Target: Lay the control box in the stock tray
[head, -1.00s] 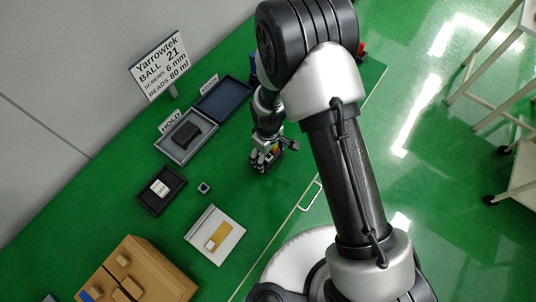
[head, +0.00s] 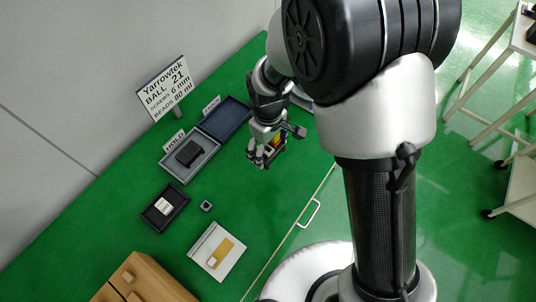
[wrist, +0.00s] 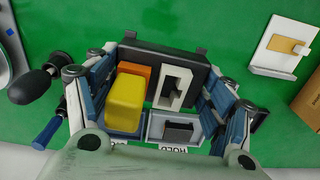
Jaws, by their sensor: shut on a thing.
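The control box is a dark box with a yellow block on an orange base and a white switch. In the wrist view the control box (wrist: 190,62) is held between the fingers of my gripper (wrist: 168,88). In the head view my gripper (head: 262,158) is above the green table, right of the trays, and only a bit of the control box (head: 275,143) shows. The stock tray (head: 237,111) is dark blue, at the back, and looks empty. In the wrist view the stock tray (wrist: 121,141) is mostly hidden behind the control box.
The grey HOLD tray (head: 205,161) adjoins the stock tray and holds a black box (head: 188,153). A sign (head: 165,87) stands behind the trays.

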